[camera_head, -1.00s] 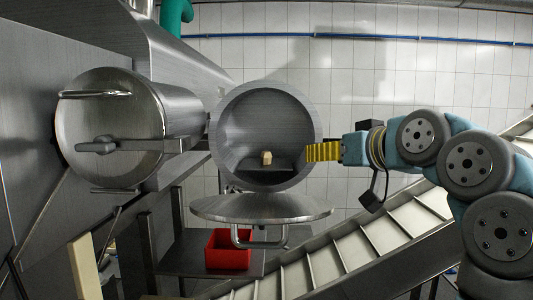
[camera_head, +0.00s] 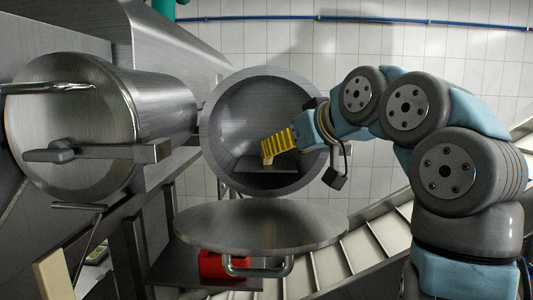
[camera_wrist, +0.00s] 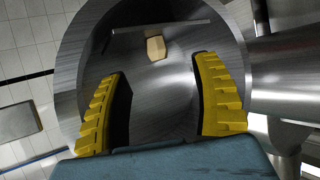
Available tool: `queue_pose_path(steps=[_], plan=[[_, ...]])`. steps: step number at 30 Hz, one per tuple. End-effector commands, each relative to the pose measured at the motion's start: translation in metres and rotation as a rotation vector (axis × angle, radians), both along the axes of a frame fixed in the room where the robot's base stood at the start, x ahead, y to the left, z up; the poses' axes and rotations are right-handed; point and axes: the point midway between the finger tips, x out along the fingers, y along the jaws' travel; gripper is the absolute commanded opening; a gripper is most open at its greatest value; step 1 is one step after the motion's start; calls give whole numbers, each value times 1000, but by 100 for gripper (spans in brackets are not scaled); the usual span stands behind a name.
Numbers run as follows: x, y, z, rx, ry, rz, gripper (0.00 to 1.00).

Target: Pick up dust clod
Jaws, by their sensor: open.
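The dust clod, a small tan block (camera_head: 267,160), sits on a ledge inside the round metal chamber (camera_head: 212,125). It also shows in the wrist view (camera_wrist: 156,48), ahead of and between the fingers, with a gap before it. My gripper (camera_head: 265,146), with yellow ridged fingers, reaches into the chamber mouth from the right. In the wrist view the two fingers (camera_wrist: 165,68) are wide apart with nothing between them. In the head view the fingers partly cover the clod.
The chamber's round rim surrounds my gripper. An open round lid (camera_head: 260,228) with a handle hangs below the mouth. A closed metal cylinder (camera_head: 75,120) stands at left. A red bin (camera_head: 212,265) sits below, partly hidden by the lid. A ramp (camera_head: 345,255) runs behind.

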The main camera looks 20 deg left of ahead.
Motion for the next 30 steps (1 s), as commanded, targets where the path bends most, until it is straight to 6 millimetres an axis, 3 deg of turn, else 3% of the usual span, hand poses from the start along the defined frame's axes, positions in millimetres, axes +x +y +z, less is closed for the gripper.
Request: queue_pose_path(steps=[6, 14, 24, 30], plan=[[16, 23, -12, -1, 3, 4, 65], [25, 32, -17, -1, 3, 1, 65], [52, 59, -32, -1, 5, 3, 65], [55, 63, -36, -1, 2, 0, 65]])
